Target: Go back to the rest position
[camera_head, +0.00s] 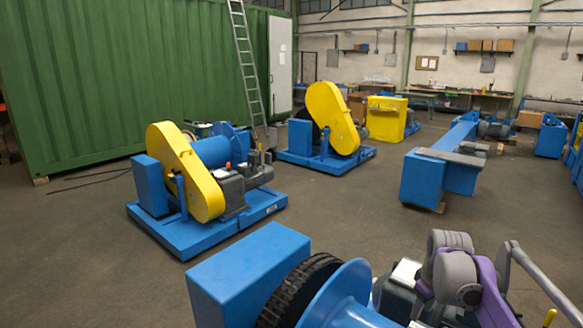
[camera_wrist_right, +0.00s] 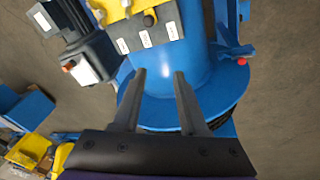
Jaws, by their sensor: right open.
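My right arm (camera_head: 465,270), grey and purple, reaches in at the lower right of the head view; its fingertips cannot be made out there. In the right wrist view my right gripper (camera_wrist_right: 160,78) is open, its two dark fingers apart with nothing between them. Beyond the fingers is the blue drum (camera_wrist_right: 190,60) of the nearest machine, with a blue flange around it. I cannot tell whether the fingers touch it. In the head view the same machine shows a blue box (camera_head: 245,275), a black toothed wheel (camera_head: 298,290) and a blue flange (camera_head: 345,295). My left gripper is not in view.
A blue machine with a yellow guard (camera_head: 187,175) stands on a blue base at centre left. Another yellow-guarded machine (camera_head: 330,115) stands behind it. A long blue beam (camera_head: 440,165) lies at right. Grey floor (camera_head: 330,215) is clear between them. A green container (camera_head: 120,80) fills the back left.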

